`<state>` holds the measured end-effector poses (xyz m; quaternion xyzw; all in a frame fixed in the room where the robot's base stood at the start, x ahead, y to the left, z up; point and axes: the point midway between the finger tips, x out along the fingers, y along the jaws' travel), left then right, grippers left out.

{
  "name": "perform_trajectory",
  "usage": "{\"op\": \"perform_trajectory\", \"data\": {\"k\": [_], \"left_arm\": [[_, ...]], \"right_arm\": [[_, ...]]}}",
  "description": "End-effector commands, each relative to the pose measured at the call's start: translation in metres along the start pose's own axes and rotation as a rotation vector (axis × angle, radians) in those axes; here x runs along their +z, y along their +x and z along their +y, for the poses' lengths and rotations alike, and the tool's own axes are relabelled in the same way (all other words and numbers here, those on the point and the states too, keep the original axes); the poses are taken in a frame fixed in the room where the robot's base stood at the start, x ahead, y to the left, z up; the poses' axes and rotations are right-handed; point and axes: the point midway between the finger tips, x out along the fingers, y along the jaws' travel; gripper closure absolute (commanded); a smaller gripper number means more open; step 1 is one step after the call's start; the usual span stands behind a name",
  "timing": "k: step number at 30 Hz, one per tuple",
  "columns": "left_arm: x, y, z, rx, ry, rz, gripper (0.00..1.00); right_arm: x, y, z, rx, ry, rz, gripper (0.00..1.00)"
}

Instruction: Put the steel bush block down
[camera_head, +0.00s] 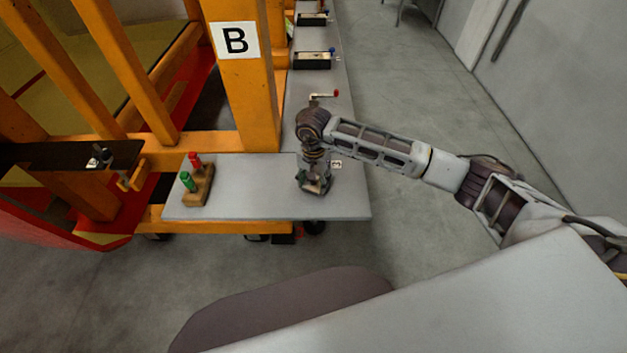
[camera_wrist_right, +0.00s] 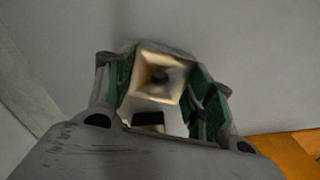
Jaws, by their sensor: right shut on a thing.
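The steel bush block (camera_wrist_right: 158,82) is a pale, square-faced block with a dark hole in its middle, seen in the right wrist view. My right gripper (camera_wrist_right: 162,90) is shut on it, with a green-padded finger on each side. In the head view my right gripper (camera_head: 313,186) points down over the right part of the grey tabletop (camera_head: 255,185). The block is mostly hidden by the gripper there. Whether the block touches the tabletop I cannot tell. My left gripper is not in view.
A wooden stand with red and green pegs (camera_head: 198,188) is on the tabletop's left. A small white tag (camera_head: 336,164) lies right of the gripper. An orange post with a B sign (camera_head: 236,40) rises behind. The tabletop's middle is clear.

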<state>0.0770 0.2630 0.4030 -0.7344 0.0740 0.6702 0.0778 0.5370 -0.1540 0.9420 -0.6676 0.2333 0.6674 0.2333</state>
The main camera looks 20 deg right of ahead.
Motion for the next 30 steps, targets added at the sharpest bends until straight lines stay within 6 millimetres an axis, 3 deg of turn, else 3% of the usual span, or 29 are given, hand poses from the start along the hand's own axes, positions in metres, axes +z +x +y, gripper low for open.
{"op": "perform_trajectory", "data": {"k": [30], "left_arm": [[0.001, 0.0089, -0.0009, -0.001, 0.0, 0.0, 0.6]], "right_arm": [[-0.0002, 0.0079, -0.0002, -0.001, 0.0, 0.0, 0.84]]}}
